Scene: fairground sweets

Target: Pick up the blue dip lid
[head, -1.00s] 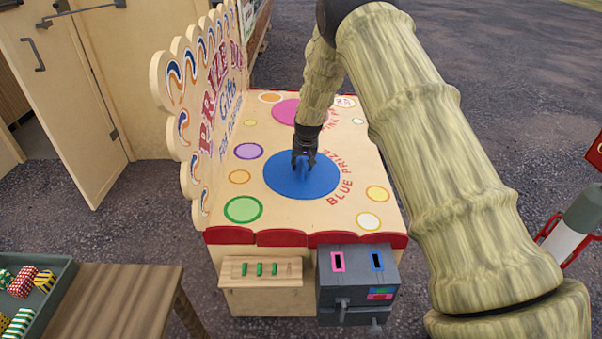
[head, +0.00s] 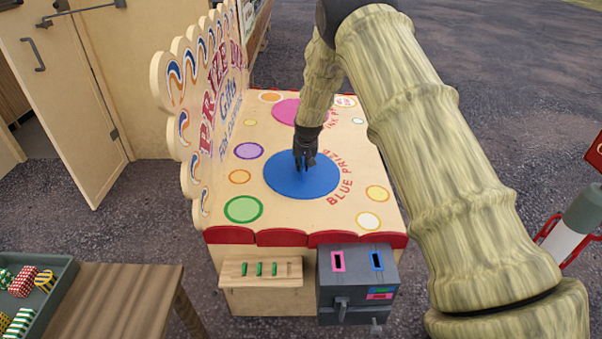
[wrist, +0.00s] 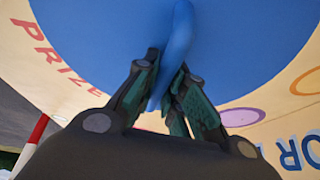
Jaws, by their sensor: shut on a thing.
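The blue dip lid (head: 284,181) is a large round blue disc on the top of the cream prize stall, beside the red "BLUE PRIZE" lettering. In the wrist view the lid (wrist: 100,40) fills most of the upper picture, with a raised blue handle (wrist: 182,35) across its middle. My gripper (head: 305,168) is over the lid's centre. In the wrist view my gripper (wrist: 168,100) has its fingers closed on the handle from both sides. The lid appears to lie flat in its place; I cannot tell whether there is a gap under it.
A pink disc (head: 286,111) lies behind the blue one on the stall top. The scalloped sign board (head: 205,110) stands along the left edge. A grey box with slots (head: 357,284) and a wooden shelf (head: 261,284) are on the front. A wooden table (head: 120,300) stands front left.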

